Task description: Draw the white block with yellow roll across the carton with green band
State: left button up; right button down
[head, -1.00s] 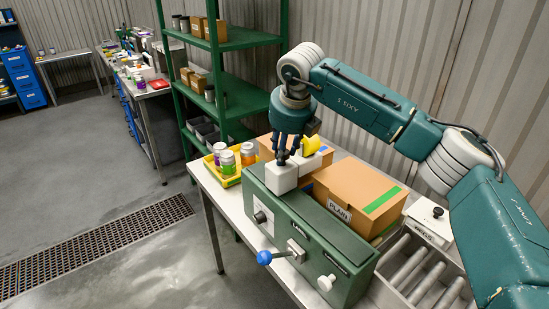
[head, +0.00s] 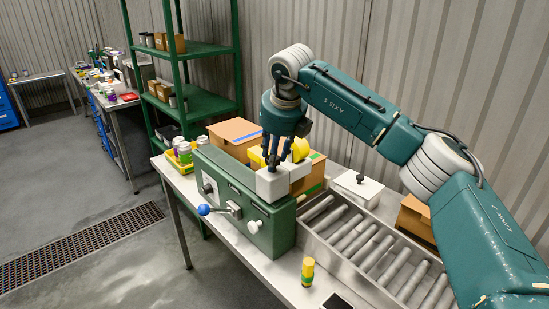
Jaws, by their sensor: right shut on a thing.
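My right gripper (head: 275,164) points down and is shut on the white block with yellow roll. The white block (head: 271,186) shows below the fingers, and the yellow roll (head: 300,149) shows behind them to the right. The carton with green band (head: 317,168) is behind the block and mostly hidden by it and the gripper. A bit of its green band (head: 314,189) shows at lower right. I cannot tell whether the block touches the carton. Another yellow patch (head: 256,155) shows left of the fingers; what it belongs to is unclear. My left gripper is out of view.
A green machine (head: 232,193) with a blue-knobbed lever (head: 205,210) stands in front. A carton with a blue band (head: 235,131) is behind. A roller conveyor (head: 340,246), a white box with black knob (head: 358,187) and another carton (head: 414,216) lie right. A yellow-capped bottle (head: 308,271) stands in front.

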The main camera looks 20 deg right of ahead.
jog(key=shift+d+r, duration=0.2)
jog(key=shift+r, duration=0.1)
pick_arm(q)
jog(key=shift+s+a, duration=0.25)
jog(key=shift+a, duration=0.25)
pick_arm(e)
jog(key=c, duration=1.4)
grip_release()
jog(key=shift+c, duration=0.2)
jog(key=shift+o, duration=0.9)
jog(key=shift+s+d, duration=0.1)
jog(key=shift+s, duration=0.1)
jog(key=shift+f, duration=0.1)
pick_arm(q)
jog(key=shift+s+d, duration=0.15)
pick_arm(e)
jog(key=v, duration=1.2)
